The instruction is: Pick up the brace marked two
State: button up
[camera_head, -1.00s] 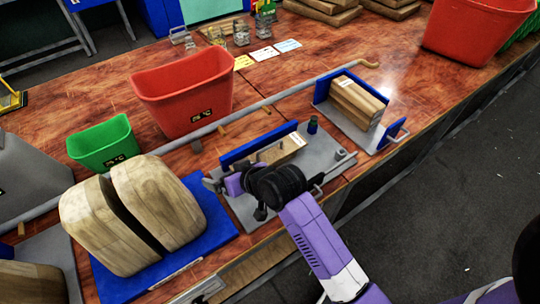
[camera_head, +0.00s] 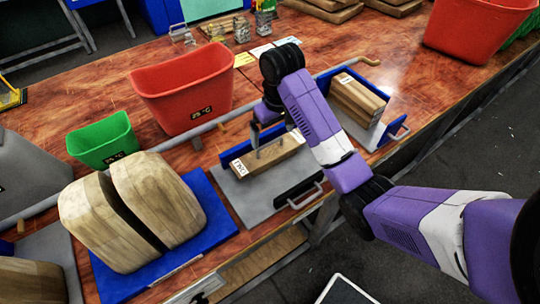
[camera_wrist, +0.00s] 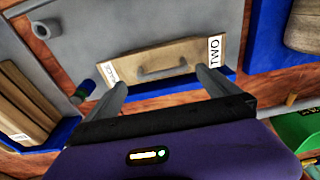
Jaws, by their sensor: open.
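The brace marked two (camera_head: 272,155) is a pale wooden block with a white TWO label on its left end in the head view. It lies in the middle press (camera_head: 254,205), against a blue board. My gripper (camera_head: 262,132) is over the brace.
Another press (camera_head: 374,137) with stacked wooden blocks (camera_head: 357,98) stands to the right. Large rounded wooden blocks (camera_head: 160,205) sit on a blue base to the left. Red (camera_head: 185,92) and green (camera_head: 103,142) bins stand behind. A grey pipe (camera_head: 335,74) runs behind the presses.

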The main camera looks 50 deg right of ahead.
aim_at(270, 144)
notch_tip(270, 144, down, 2)
jog(key=shift+w+f+b, duration=0.1)
jog(key=shift+w+b, duration=0.05)
jog(key=shift+b, duration=0.45)
jog(key=shift+w+f+p, duration=0.15)
jog(key=shift+w+f, duration=0.1)
jog(key=shift+f, duration=0.85)
jog(key=shift+w+f+p, duration=0.15)
jog(key=shift+w+f, duration=0.05)
jog(key=shift+f, duration=0.9)
jog(key=c, duration=1.6)
jog(key=shift+c, duration=0.8)
jog(key=shift+r, duration=0.15)
